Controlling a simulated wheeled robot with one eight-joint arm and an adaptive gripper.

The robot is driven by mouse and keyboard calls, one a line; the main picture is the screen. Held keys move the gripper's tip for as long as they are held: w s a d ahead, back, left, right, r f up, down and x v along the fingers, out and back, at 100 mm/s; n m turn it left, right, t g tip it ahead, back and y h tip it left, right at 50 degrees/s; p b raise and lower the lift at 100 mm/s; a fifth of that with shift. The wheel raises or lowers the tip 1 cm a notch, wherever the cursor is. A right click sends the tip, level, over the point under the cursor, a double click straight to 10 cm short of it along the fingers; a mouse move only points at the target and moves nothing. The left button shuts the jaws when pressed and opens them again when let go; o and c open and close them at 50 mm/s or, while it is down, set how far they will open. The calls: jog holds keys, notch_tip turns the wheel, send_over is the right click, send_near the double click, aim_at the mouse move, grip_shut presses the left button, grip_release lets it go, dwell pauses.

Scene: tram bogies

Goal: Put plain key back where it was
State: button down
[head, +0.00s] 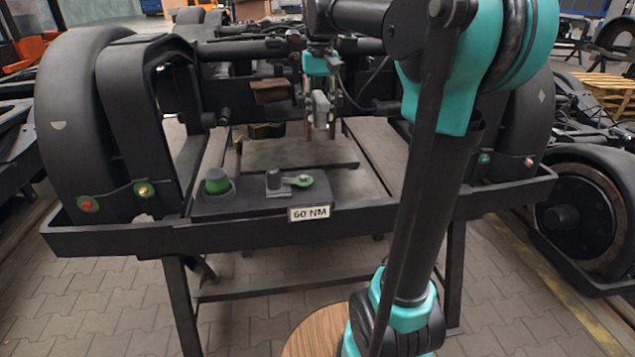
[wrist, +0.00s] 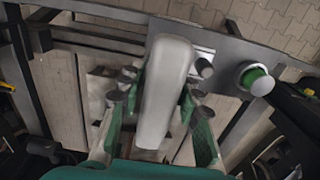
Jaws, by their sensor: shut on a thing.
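My gripper (head: 320,100) is shut on a plain grey key (head: 321,110), held in the air above and behind the dark plate (head: 235,206). In the wrist view, the key (wrist: 165,95) is a long, pale grey, rounded body between the green-padded fingers of my gripper (wrist: 160,98). It hides part of the plate (wrist: 215,45) behind it. The knob also shows in the wrist view (wrist: 256,80).
The plate sits on the front rail (head: 130,237) of a dark bogie stand, with a "60 NM" label (head: 309,213). Large dark wheels (head: 75,120) flank it. A brown piece (head: 269,92) is left of my gripper. Paved floor lies in front.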

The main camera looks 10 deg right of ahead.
notch_tip(320, 180, down, 20)
jog(key=shift+r, duration=0.15)
dwell(0.4)
jog(key=c, duration=1.1)
grip_release()
jog(key=shift+o, duration=0.2)
notch_tip(320, 180, up, 12)
